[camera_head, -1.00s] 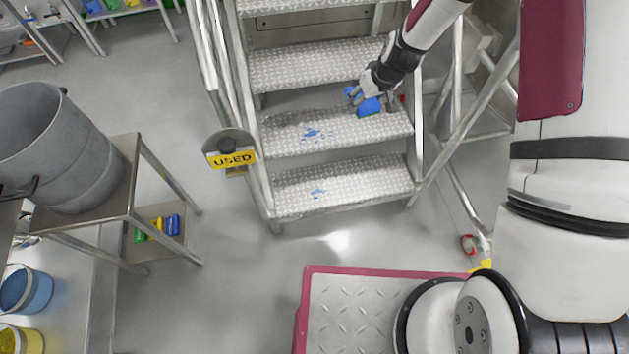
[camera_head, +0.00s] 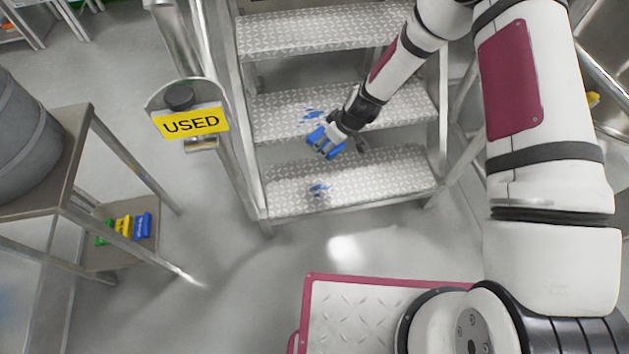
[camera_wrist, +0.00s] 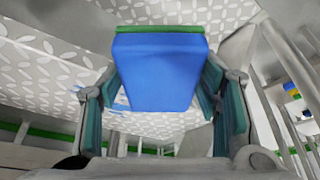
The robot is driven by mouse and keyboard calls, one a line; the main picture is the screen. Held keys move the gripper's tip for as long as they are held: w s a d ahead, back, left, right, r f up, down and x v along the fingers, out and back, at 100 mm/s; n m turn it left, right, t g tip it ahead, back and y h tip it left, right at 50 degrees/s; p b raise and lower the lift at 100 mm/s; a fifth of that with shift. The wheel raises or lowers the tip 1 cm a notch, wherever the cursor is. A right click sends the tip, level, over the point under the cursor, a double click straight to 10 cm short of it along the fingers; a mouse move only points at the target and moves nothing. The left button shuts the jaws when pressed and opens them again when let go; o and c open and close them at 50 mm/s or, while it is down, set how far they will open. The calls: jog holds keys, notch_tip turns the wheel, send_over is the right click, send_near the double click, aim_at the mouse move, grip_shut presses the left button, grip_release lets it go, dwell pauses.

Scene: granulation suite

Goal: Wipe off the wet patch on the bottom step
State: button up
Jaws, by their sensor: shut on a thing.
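My gripper (camera_head: 340,136) is shut on a blue sponge (camera_head: 323,141) and holds it above the gap between the bottom step and the step above. In the wrist view the blue sponge (camera_wrist: 158,72) with a green layer at one end sits between the fingers. The wet patch (camera_head: 318,189) is a small blue splash on the left half of the bottom step (camera_head: 385,180). The sponge looks apart from this patch. A second blue patch (camera_head: 312,114) lies on the step above, just behind the sponge.
A yellow "USED" sign (camera_head: 191,123) with a round holder stands left of the steps by the handrail. A metal stand (camera_head: 85,125) at left carries a grey drum (camera_head: 25,140) and, lower, green, yellow and blue items (camera_head: 125,228). The floor before the steps is clear.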

jog(key=n+b, duration=0.2)
jog(key=b, duration=0.7)
send_over(333, 185)
jog(key=s+a, duration=0.3)
jog(key=a, duration=0.4)
notch_tip(333, 185, down, 14)
jog(key=shift+g, duration=0.4)
jog(key=shift+d+f+b, duration=0.15)
jog(key=shift+f+b, duration=1.6)
jog(key=shift+f, duration=1.1)
jog(key=shift+f, duration=1)
jog(key=shift+w+d, duration=0.35)
jog(key=shift+d, duration=0.95)
jog(key=shift+w+d, duration=0.4)
jog(key=shift+d, duration=0.95)
jog(key=shift+w+d, duration=0.35)
jog(key=shift+d, duration=0.95)
